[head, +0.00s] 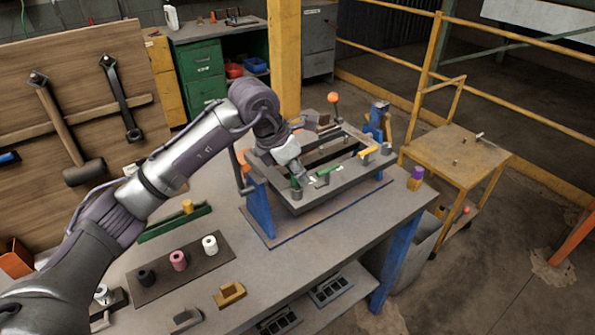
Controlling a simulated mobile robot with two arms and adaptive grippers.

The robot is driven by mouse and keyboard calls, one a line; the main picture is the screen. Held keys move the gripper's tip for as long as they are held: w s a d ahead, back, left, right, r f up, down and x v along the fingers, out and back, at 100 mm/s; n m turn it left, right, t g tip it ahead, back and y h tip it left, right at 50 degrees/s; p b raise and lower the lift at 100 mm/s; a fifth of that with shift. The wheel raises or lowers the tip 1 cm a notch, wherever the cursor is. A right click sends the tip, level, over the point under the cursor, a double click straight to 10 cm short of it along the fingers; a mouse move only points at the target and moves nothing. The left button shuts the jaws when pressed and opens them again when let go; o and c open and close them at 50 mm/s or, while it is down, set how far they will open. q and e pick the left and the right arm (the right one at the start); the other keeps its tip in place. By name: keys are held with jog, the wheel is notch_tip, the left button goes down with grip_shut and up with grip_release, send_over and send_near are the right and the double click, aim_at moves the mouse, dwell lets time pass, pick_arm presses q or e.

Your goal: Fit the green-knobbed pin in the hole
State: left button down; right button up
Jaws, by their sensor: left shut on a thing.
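The fixture (340,188) is a grey raised frame on blue supports on the workbench. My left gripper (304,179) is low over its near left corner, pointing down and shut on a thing. A dark green upright knob (296,184) shows right at the fingertips and looks like the knob of the green-knobbed pin. The fingers partly hide it, and its shank is not visible. I cannot tell whether the pin is in a hole or above one. A brighter green bar (328,171) lies on the frame just right of the fingers. My right gripper is not in view.
A yellow bar (369,151), an orange ball-topped lever (333,98) and short grey posts crowd the fixture. A dark board (180,268) with black, pink and white spools lies nearer on the bench. A purple-topped piece (416,178) stands at the right edge. A yellow cart (455,160) is beyond.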

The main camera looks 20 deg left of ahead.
pick_arm(q)
jog(key=shift+f+b, duration=0.5)
jog(key=shift+f, duration=0.1)
jog(key=c, duration=0.8)
grip_release()
jog(key=v, duration=1.2)
